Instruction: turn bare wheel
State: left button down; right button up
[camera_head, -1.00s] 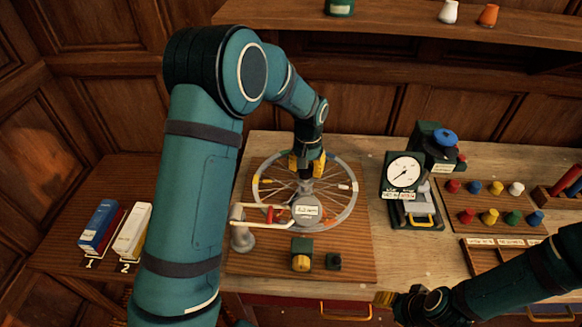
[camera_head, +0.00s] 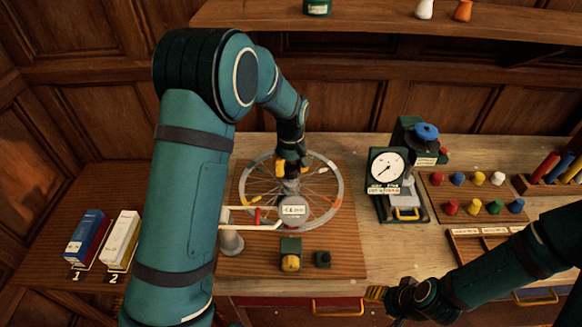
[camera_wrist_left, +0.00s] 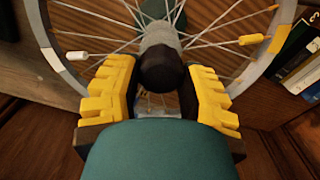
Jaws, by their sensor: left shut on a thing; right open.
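A spoked wheel (camera_head: 340,197) with a pale rim lies over a wooden board on the bench in the head view. Its rim also shows in the left wrist view (camera_wrist_left: 48,52), with white and yellow pieces on the spokes. My left gripper (camera_head: 291,172) reaches down over the wheel's middle. In the left wrist view its yellow fingers (camera_wrist_left: 163,95) stand either side of the grey hub (camera_wrist_left: 160,35) with a dark end, and it is shut on it. The finger contact is partly hidden. My right gripper (camera_head: 375,293) is open near the bench's front edge, away from the wheel.
A gauge with a white dial (camera_head: 387,166) stands right of the wheel. A pale-armed fixture (camera_head: 230,240) and a green-and-yellow block (camera_head: 290,255) are in front. A rack of coloured pegs (camera_head: 437,192) is further right. Blue (camera_head: 86,236) and white (camera_head: 122,239) boxes stand left.

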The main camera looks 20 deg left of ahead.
pick_arm(q)
jog(key=shift+s+f, duration=0.1)
jog(key=shift+c, duration=2.3)
grip_release()
notch_tip(320, 180, up, 12)
